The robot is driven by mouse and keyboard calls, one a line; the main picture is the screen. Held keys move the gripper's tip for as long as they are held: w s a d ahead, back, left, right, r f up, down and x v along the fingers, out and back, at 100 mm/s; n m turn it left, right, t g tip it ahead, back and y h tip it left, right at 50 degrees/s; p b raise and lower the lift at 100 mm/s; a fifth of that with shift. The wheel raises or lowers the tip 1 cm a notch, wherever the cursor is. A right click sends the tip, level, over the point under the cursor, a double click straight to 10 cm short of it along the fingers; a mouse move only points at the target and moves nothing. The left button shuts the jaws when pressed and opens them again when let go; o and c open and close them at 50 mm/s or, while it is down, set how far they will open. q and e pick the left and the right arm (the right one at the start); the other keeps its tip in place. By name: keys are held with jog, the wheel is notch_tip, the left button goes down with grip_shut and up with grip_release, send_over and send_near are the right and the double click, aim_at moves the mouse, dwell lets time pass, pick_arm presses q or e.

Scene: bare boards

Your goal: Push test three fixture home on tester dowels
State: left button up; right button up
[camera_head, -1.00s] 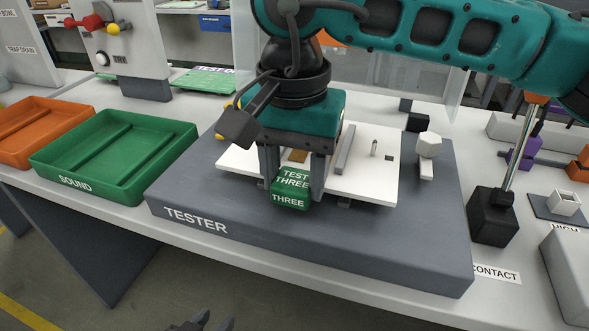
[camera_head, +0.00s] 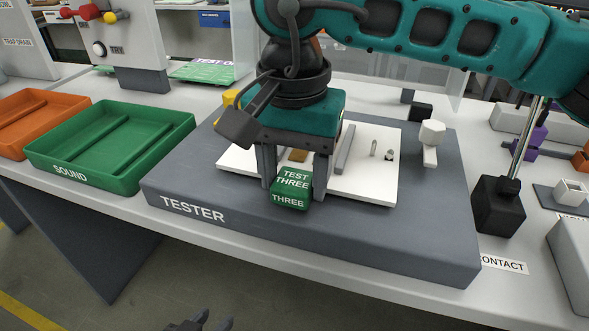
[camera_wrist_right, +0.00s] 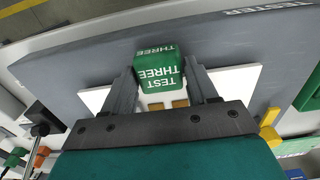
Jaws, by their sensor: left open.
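The test three fixture is a white plate (camera_head: 365,183) with a green block (camera_head: 291,188) at its front edge, labelled TEST THREE. It lies low and about flat on the grey tester (camera_head: 400,235). A metal pin (camera_head: 374,148) and a second small peg (camera_head: 389,154) stand at the plate's right part. My right gripper (camera_head: 294,188) points down over the plate, its two fingers on either side of the green block. The wrist view also shows the block (camera_wrist_right: 160,72) between the fingers, closely flanked. My left gripper (camera_head: 203,321) is open and empty at the bottom edge, below the table.
A green SOUND tray (camera_head: 90,165) and an orange tray (camera_head: 25,130) stand left of the tester. A white knob (camera_head: 432,133) stands on the tester's right side. A black block with a metal post (camera_head: 498,207) stands just right of the tester.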

jog(key=o, duration=0.4)
notch_tip(320, 180, up, 13)
jog(key=shift+s+f+p, duration=0.1)
jog(key=shift+p, duration=1.15)
